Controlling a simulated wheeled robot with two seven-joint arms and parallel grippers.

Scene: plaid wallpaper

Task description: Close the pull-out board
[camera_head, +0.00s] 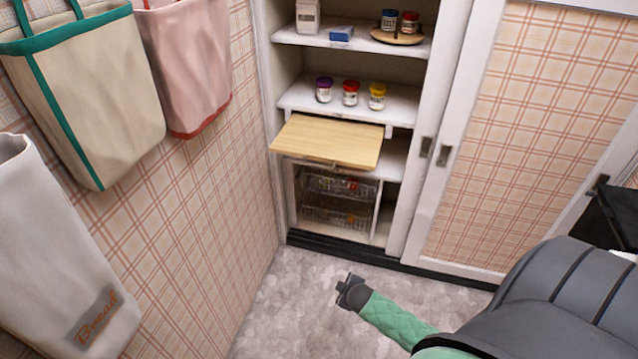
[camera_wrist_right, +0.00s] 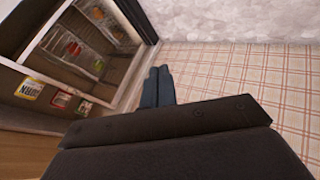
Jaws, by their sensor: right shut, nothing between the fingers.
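The pull-out board (camera_head: 328,141) is a light wood panel in the open cupboard. It sticks out past the cupboard's front, below the shelf with jars and above the wire baskets. My right gripper (camera_head: 343,289), on a green arm, is low over the floor in front of the cupboard, below the board and clear of it. In the right wrist view its fingers (camera_wrist_right: 159,75) are together with nothing between them. My left gripper is in neither view.
Jars (camera_head: 350,92) stand on the shelf (camera_head: 295,96) above the board. Wire baskets (camera_head: 337,188) sit beneath it. Cloth bags (camera_head: 85,100) hang on the left plaid wall. A plaid sliding door (camera_head: 530,130) is at the right. Floor (camera_head: 290,300) before the cupboard is clear.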

